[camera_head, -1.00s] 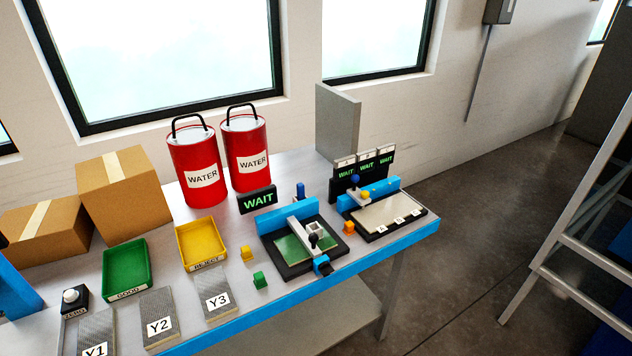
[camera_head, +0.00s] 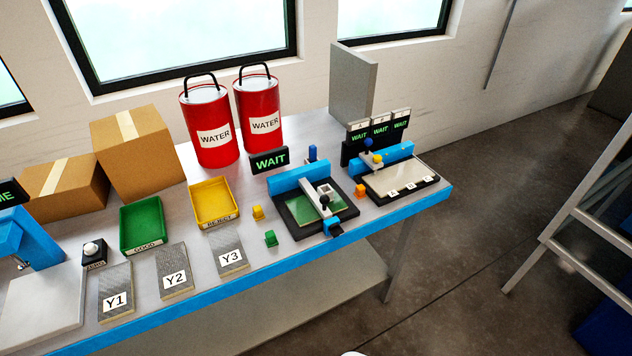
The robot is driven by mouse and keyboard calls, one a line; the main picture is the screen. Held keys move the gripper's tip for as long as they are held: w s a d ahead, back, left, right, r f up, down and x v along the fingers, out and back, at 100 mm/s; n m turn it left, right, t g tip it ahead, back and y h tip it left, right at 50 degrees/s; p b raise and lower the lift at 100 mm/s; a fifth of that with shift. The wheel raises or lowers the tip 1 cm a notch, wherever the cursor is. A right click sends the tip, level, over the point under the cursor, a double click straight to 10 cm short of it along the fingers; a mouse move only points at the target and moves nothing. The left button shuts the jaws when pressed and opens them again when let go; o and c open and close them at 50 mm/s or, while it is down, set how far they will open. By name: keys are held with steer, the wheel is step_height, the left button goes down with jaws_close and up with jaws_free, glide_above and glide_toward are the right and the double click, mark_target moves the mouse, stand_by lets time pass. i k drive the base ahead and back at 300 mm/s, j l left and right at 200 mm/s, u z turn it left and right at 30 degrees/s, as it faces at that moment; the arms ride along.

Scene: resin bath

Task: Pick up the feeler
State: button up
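I cannot surely tell which thing is the feeler. Candidates are small parts on the right of the bench: a black-knobbed piece (camera_head: 325,201) on the white bar of the blue-framed fixture (camera_head: 299,179), and a blue-and-yellow-knobbed piece (camera_head: 371,153) at the pale panel. A small blue upright piece (camera_head: 312,153) stands behind the fixture. My gripper is not in view. Only a small white rounded edge shows at the bottom of the picture, and I cannot tell what it is.
The bench (camera_head: 245,277) holds a green tray (camera_head: 142,252), a yellow tray (camera_head: 232,217), plates Y1, Y2 and Y3, two red water cans (camera_head: 208,144), cardboard boxes (camera_head: 149,190) and several small colored blocks. WAIT signs are lit. The floor (camera_head: 470,245) right of the bench is clear up to a grey frame.

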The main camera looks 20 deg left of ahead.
mark_target(312, 148)
steer(key=i+j+u, duration=0.15)
steer(key=u, duration=0.25)
steer(key=i+u, duration=0.45)
steer(key=i+l+u, duration=0.1)
steer(key=i+u, duration=0.15)
steer(key=u, duration=0.15)
steer(key=i+l+u, duration=0.1)
steer(key=i+u, duration=0.15)
steer(key=u, duration=0.15)
